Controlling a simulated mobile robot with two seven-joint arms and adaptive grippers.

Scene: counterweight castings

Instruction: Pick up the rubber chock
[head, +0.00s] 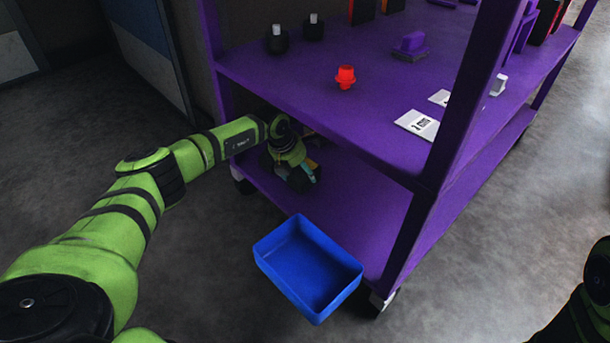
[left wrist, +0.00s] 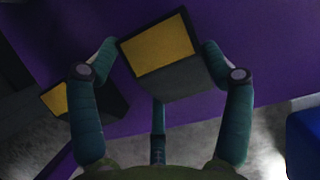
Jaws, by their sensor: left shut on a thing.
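The rubber chock (left wrist: 160,45), a dark wedge with a yellow face, sits between the fingers of my left gripper (left wrist: 160,62) in the left wrist view. The fingers press on it from both sides, and the gripper is shut on it. In the head view my left gripper (head: 303,178) is under the upper shelf, over the lower purple deck, and mostly hides the chock. A second dark wedge with a yellow face (left wrist: 58,98) lies to the left in the left wrist view, partly behind a finger. My right gripper is not in view.
The purple cart's upper shelf (head: 300,90) overhangs my left forearm. It carries a red knob (head: 345,77), dark weights and white cards. A purple post stands to the right. An empty blue bin (head: 262,262) is at the lower deck's front edge.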

